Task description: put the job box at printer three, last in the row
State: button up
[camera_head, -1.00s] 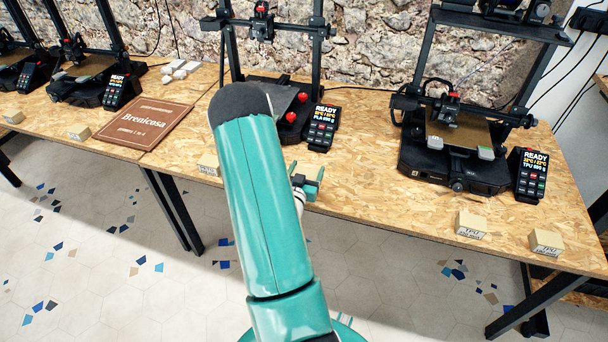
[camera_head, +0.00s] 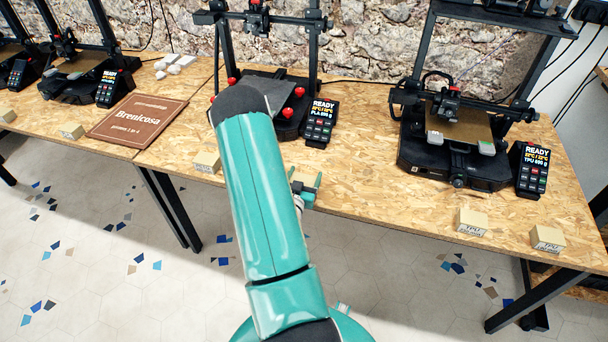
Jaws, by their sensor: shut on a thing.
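My gripper (camera_head: 308,182) is over the front edge of the table, below the middle printer, partly covered by my teal arm. Small tan boxes stand along the table's front edge: one box (camera_head: 207,162) left of my arm, and two at the right printer, a box (camera_head: 471,222) and another box (camera_head: 547,239). Which one is the job box I cannot tell. The rightmost printer (camera_head: 455,150) stands at the right end, its panel (camera_head: 532,169) reading READY and TPU. The middle printer (camera_head: 285,85) is partly behind my arm.
A brown sign (camera_head: 138,122) reading Brenicosa lies left of the middle printer. Two more printers stand further left, with tan boxes (camera_head: 72,132) before them. Bare table (camera_head: 370,185) lies between my gripper and the right printer. A stone wall is behind.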

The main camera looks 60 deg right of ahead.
jog(key=o, duration=1)
jog(key=shift+w, duration=0.1)
jog(key=shift+o, duration=0.2)
